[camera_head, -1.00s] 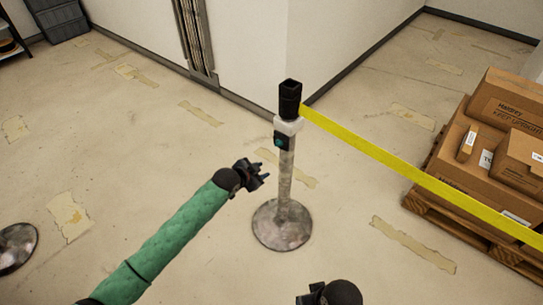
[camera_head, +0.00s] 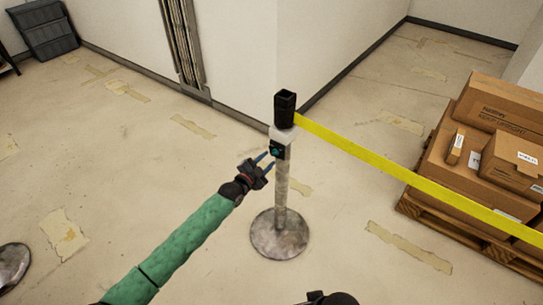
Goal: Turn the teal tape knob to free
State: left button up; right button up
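The teal tape knob (camera_head: 275,152) sits on a dark plate on the side of the stanchion post (camera_head: 282,190), just below a white collar and the black tape head (camera_head: 285,108). My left gripper (camera_head: 267,162), on the green-sleeved arm, is just left of and slightly below the knob. Its two thin fingers point at the knob with a gap between them, and nothing shows between them. Whether a fingertip touches the knob is too small to tell. My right gripper (camera_head: 325,298) shows only as a dark part at the bottom edge; its fingers cannot be made out.
A yellow tape (camera_head: 400,177) runs from the post head to the right. A pallet (camera_head: 450,224) with cardboard boxes (camera_head: 512,158) stands at the right. A wall corner rises behind the post. Another round base (camera_head: 12,265) is at the lower left. The floor around the post is clear.

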aim_at(273, 155)
pick_arm(q)
jog(key=shift+x, duration=1.65)
pick_arm(e)
jog(key=shift+s+d+r, duration=0.15)
jog(key=shift+d+r, duration=0.15)
jog(key=shift+r, duration=0.05)
pick_arm(q)
jog(key=c, duration=0.6)
jog(key=shift+c, duration=0.2)
